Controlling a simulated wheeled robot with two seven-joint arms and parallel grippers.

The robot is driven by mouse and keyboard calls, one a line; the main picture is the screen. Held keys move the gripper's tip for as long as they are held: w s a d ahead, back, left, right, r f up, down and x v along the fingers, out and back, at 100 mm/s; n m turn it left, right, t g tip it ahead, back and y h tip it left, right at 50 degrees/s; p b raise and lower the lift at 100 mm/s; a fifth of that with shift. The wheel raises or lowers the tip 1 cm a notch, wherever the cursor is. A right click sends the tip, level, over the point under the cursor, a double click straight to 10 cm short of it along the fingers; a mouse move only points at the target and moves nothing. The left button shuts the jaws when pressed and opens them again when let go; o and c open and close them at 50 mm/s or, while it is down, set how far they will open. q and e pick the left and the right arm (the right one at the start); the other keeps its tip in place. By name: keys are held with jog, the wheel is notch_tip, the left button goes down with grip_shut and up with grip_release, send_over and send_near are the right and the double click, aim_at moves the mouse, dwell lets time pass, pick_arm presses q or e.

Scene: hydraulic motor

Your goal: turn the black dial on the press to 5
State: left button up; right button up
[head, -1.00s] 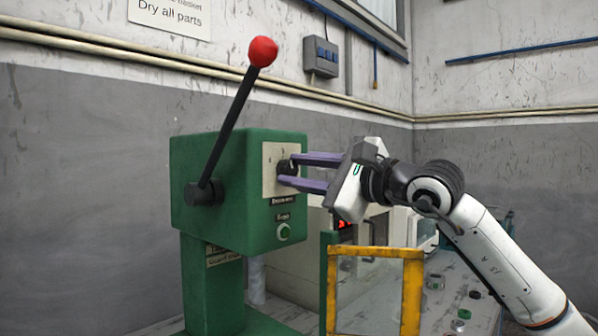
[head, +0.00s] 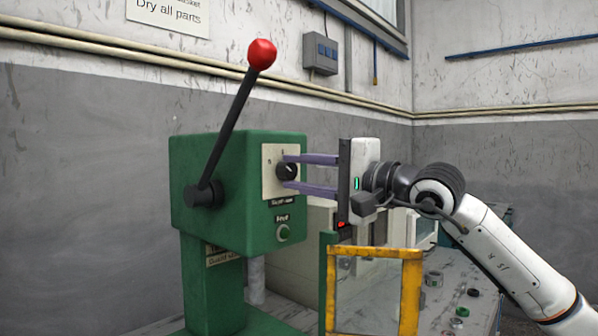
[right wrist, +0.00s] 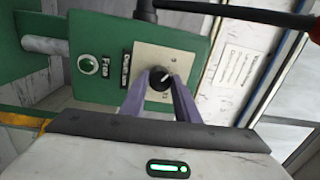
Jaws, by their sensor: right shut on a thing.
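The green press (head: 235,190) stands at the left of the head view, with a long black lever ending in a red ball. The black dial (head: 287,170) sits on a pale plate (head: 271,185) on the press's front face. My right gripper (head: 289,172) reaches in from the right with its purple fingers above and below the dial. In the right wrist view the fingers are shut on the dial (right wrist: 159,78), one on each side. A white pointer mark shows on the dial, but the scale numbers are too small to read. My left gripper is not in view.
A yellow-framed clear guard (head: 375,252) stands below my right gripper. Several small round parts lie on the bench (head: 445,300) at the right. The black lever (head: 230,125) rises to the left of the dial. A round button (head: 283,233) sits below the dial.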

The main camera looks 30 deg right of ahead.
dwell(0.5)
jog(key=o, duration=1)
jog(key=shift+o, duration=0.2)
jog(key=shift+s+d+f, duration=0.1)
jog(key=shift+s+d, duration=0.15)
jog(key=shift+s, duration=0.2)
jog(key=b+v, duration=0.3)
jog(key=v, duration=0.6)
jog(key=shift+s, duration=0.15)
